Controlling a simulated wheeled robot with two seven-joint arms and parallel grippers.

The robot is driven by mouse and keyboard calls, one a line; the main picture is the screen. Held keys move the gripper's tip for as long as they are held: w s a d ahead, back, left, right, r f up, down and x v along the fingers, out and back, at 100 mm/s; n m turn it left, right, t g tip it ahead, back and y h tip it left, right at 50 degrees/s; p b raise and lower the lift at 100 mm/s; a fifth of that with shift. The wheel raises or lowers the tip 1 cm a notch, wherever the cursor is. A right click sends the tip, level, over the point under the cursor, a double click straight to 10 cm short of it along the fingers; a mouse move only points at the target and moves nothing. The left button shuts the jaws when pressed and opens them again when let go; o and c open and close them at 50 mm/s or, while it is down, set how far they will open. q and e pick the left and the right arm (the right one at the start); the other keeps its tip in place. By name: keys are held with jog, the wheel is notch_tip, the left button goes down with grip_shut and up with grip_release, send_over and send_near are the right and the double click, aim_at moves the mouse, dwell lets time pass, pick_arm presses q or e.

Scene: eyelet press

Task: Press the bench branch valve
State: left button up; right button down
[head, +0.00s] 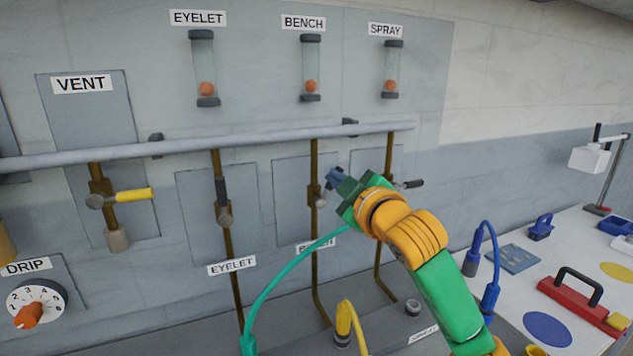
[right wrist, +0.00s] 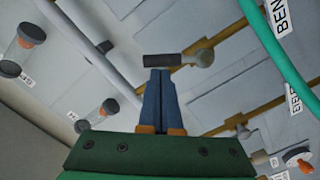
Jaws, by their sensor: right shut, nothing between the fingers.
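The bench branch valve (head: 319,201) sits on the middle brown pipe, its round hub partly clear and its handle mostly hidden behind my right gripper in the head view. In the right wrist view its dark handle (right wrist: 162,60) and grey hub (right wrist: 203,57) show in front of my fingertips. My right gripper (head: 335,176) is shut and empty, its blue fingers (right wrist: 160,73) pointing at the handle. The tips are at or very near the handle; I cannot tell whether they touch. The BENCH sight tube (head: 311,65) above has its orange ball low. My left gripper is out of view.
The eyelet valve (head: 222,200) is left with its handle upright; the spray handle (head: 411,184) lies sideways at right. A yellow-handled vent valve (head: 132,195) is far left. A teal hose (head: 290,265) arcs below my right arm. A grey manifold pipe (head: 250,140) crosses above.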

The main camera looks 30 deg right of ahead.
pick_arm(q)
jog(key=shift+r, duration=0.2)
pick_arm(e)
jog(key=shift+d+f+m+y, duration=0.1)
jog(key=shift+d+f+m, duration=0.55)
jog(key=shift+m, duration=0.9)
jog(key=shift+d+f+m+y, duration=0.1)
jog(key=shift+d+f+m, duration=0.45)
jog(key=shift+m, duration=1.05)
jog(key=shift+d+f+m+y, duration=0.1)
jog(key=shift+d+f+m, duration=0.55)
jog(key=shift+m, duration=0.9)
jog(key=shift+d, duration=0.1)
